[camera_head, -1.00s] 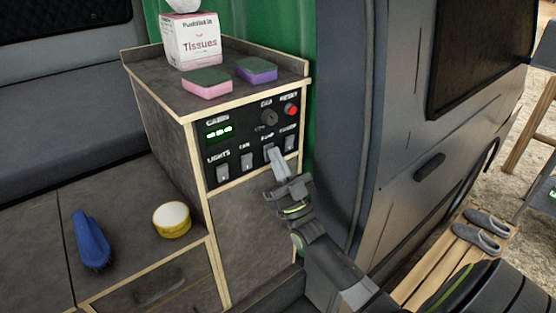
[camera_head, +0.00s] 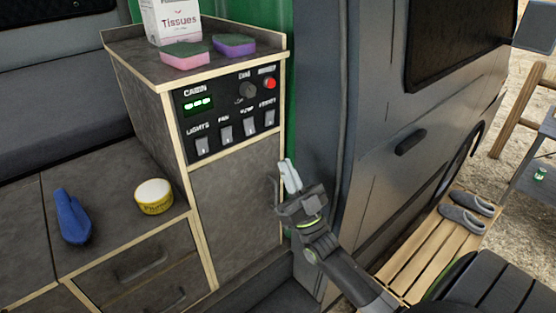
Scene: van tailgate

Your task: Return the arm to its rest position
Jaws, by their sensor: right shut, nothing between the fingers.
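My right gripper (camera_head: 289,174) is shut and empty. It stands just right of the cabinet's front edge, below the control panel (camera_head: 229,110), and looks clear of the switches. The panel has a green lit display (camera_head: 199,104), a dark knob (camera_head: 247,91), a red button (camera_head: 270,84) and a row of rocker switches. The lights switch (camera_head: 202,145) and the fan switch (camera_head: 226,133) are at its left, with two more to the right. My right arm comes in from the lower right. My left gripper is not in view.
A tissue box (camera_head: 172,20) and two sponges (camera_head: 185,55) (camera_head: 234,45) sit on the cabinet top. A blue brush (camera_head: 72,217) and a yellow tin (camera_head: 154,197) lie on the lower counter. The grey van door (camera_head: 400,110) is right of my gripper. Slippers (camera_head: 465,214) rest on a wooden slatted step (camera_head: 420,262).

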